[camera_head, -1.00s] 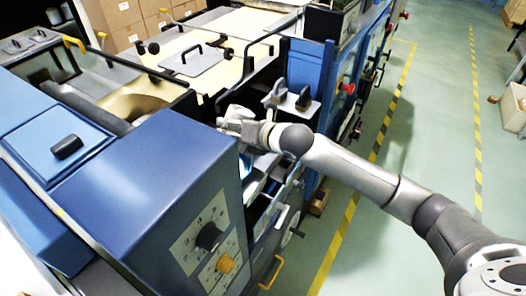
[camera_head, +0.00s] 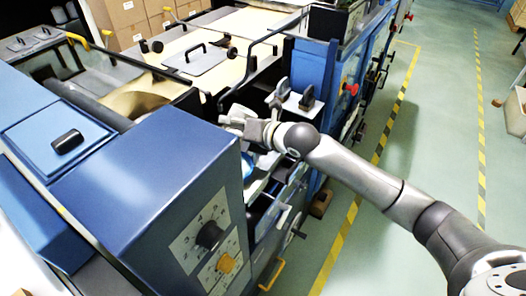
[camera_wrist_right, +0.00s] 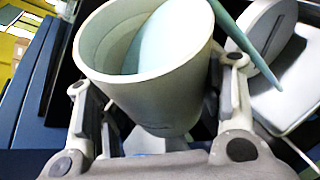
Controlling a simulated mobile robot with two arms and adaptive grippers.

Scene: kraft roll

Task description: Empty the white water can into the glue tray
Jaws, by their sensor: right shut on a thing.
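My right gripper (camera_wrist_right: 155,110) is shut on the white water can (camera_wrist_right: 138,112), with one finger on each side of its wall. The can's open top shows, and a pale teal surface like water lies inside. A teal strip runs from the rim down to the right; I cannot tell surely whether it is pouring water. In the head view my right gripper (camera_head: 246,122) is over the front side of the blue machine, and the can is hard to tell from the fingers. Below it is a pale, bluish-white tray-like part (camera_head: 262,166), partly hidden by my wrist. My left gripper is not in view.
The blue machine housing (camera_head: 150,185) with dials stands at the left front. A small shelf with grey upright parts (camera_head: 306,99) is just beyond my right wrist. A bar (camera_head: 250,48) and lidded panel (camera_head: 192,60) lie behind.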

